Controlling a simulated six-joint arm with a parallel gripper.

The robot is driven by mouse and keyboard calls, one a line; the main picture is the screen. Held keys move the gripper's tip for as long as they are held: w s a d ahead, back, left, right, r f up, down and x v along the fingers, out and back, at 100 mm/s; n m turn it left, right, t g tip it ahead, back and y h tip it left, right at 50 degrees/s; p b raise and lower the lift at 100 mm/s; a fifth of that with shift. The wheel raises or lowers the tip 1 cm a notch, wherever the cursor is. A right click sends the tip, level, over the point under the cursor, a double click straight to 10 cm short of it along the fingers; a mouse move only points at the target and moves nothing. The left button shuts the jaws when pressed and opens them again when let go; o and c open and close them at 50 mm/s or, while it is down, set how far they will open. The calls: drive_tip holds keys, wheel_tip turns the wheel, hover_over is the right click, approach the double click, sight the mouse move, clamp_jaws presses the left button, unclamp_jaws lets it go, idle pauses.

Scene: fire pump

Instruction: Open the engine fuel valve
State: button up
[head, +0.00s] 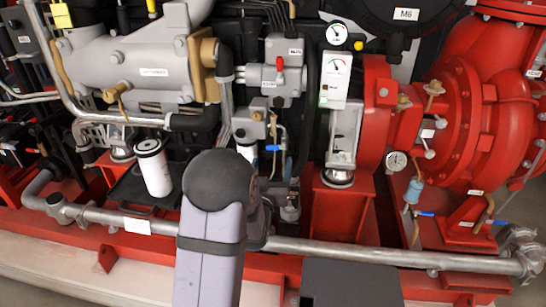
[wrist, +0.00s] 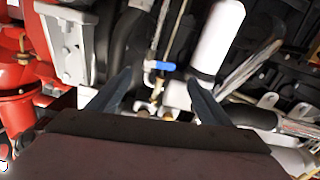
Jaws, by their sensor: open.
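A small valve with a blue lever handle (head: 275,147) sits on a thin vertical pipe in the middle of the engine in the head view. In the wrist view a blue lever handle (wrist: 160,66) lies across a thin pipe, with brass fittings close by. My gripper (wrist: 160,77) is open and empty in the wrist view, its two dark fingers pointing toward the handle, one to each side of it in the picture. The gap in depth is hard to tell. In the head view my arm hides most of the gripper. No readable label confirms which valve carries fuel.
A white filter cylinder (head: 152,168) stands left of my arm. A long grey pipe (head: 370,255) runs across the front.

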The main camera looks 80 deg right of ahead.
sight(276, 148)
drive_tip(key=shift+d, duration=3.7)
drive_tip(key=c, duration=1)
drive_tip(key=shift+c, duration=0.2)
drive_tip(key=shift+f+n+b, duration=0.1)
drive_tip(key=shift+n+b, duration=0.2)
drive_tip(key=shift+b, duration=0.1)
drive_tip(key=shift+s+f+n+b, duration=0.35)
drive_tip(key=shift+n+b, duration=0.9)
drive_tip(key=shift+n, duration=1.4)
drive_tip(key=shift+s+f+n+b, duration=0.4)
drive_tip(key=shift+n+b, duration=0.9)
drive_tip(key=shift+n, duration=1.3)
drive_tip(key=shift+s+f+n+b, duration=0.35)
drive_tip(key=shift+n+b, duration=0.9)
drive_tip(key=shift+n, duration=1.4)
